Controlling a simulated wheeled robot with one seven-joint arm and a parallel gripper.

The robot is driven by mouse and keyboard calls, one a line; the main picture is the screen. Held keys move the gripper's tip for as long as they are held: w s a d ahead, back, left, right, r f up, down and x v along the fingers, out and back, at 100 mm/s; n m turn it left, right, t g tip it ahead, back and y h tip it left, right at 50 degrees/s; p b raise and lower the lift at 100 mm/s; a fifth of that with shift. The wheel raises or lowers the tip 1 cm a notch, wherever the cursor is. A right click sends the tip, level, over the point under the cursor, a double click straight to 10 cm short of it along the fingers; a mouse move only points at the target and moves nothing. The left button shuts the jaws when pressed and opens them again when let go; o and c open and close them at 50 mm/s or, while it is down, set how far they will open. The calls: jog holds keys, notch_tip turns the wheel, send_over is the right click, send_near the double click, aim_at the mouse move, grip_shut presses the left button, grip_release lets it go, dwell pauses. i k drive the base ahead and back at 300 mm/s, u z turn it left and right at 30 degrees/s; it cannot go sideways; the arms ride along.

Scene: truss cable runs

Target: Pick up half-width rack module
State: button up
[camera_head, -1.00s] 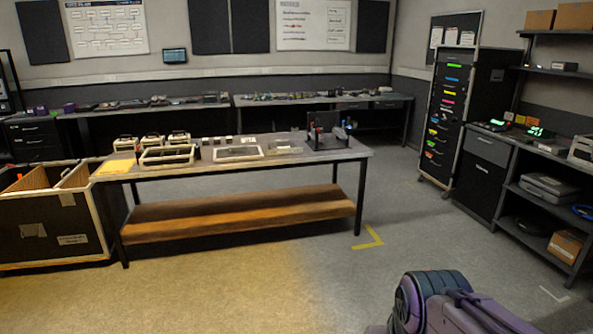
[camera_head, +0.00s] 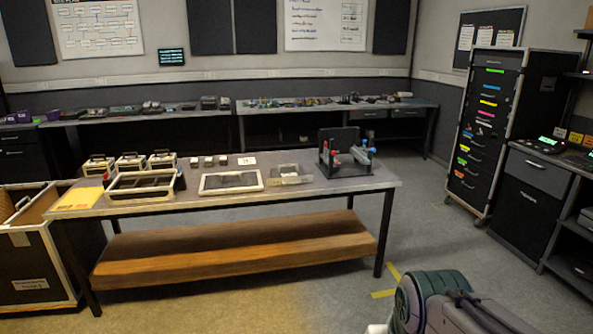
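Three small cream-and-dark boxes with top handles stand in a row at the back left of the worktable (camera_head: 378,182): a left one (camera_head: 98,166), a middle one (camera_head: 131,161) and a right one (camera_head: 162,160). They may be half-width rack modules, but I cannot tell at this size. A larger cream frame with dark compartments (camera_head: 140,195) stands in front of them. My gripper is out of view; only part of my purple-grey arm shows at the lower right, well in front of the table.
A yellow sheet (camera_head: 78,200), a white-framed panel (camera_head: 231,182) and a black stand with red and blue parts (camera_head: 345,158) are on the table. A low wooden shelf (camera_head: 235,250) is beneath. A crate (camera_head: 35,255) stands left, a drawer rack (camera_head: 485,135) right. Floor in front is clear.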

aim_at(284, 175)
jog(key=u, duration=0.1)
jog(key=i, duration=1.6)
jog(key=u, duration=0.15)
jog(key=i, duration=2.3)
jog(key=u, duration=0.15)
